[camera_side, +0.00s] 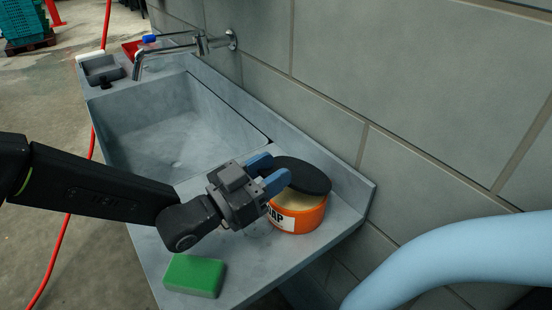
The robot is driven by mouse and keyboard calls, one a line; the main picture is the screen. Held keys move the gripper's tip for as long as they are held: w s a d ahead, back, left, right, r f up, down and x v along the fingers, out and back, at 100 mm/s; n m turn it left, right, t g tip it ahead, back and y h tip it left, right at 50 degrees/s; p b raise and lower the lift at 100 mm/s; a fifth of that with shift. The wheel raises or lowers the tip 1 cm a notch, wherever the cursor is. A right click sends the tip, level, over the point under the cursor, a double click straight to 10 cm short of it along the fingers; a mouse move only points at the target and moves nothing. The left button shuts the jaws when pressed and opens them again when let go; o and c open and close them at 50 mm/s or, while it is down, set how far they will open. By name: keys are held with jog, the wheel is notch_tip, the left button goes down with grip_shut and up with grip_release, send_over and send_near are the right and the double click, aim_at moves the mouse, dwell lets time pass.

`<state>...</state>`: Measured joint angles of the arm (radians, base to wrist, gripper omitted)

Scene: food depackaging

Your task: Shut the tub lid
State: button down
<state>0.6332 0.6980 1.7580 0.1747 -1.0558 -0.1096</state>
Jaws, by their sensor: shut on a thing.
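An orange tub (300,218) with a white label stands on the grey counter to the right of the sink. Its black lid (303,174) sits tilted over the top, and pale contents show between the lid and the tub's rim at the front. My gripper (268,177), with blue fingers, comes from the left and is shut on the lid's left edge. The far finger's contact with the lid is partly hidden.
A green block (194,275) lies on the counter's front edge. The empty sink basin (170,125) and a metal tap (170,48) are behind to the left. A tiled wall (430,90) stands close behind the tub. A thick light-blue pipe (450,255) curves at the lower right.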

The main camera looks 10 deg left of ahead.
jog(key=shift+s+a+f, duration=0.1)
jog(key=shift+f, duration=0.45)
jog(key=shift+s+a+f, duration=0.1)
jog(key=shift+f, duration=0.4)
jog(key=c, duration=1.1)
grip_release()
jog(key=o, duration=0.5)
jog(key=shift+r, duration=0.15)
jog(key=shift+r, duration=0.1)
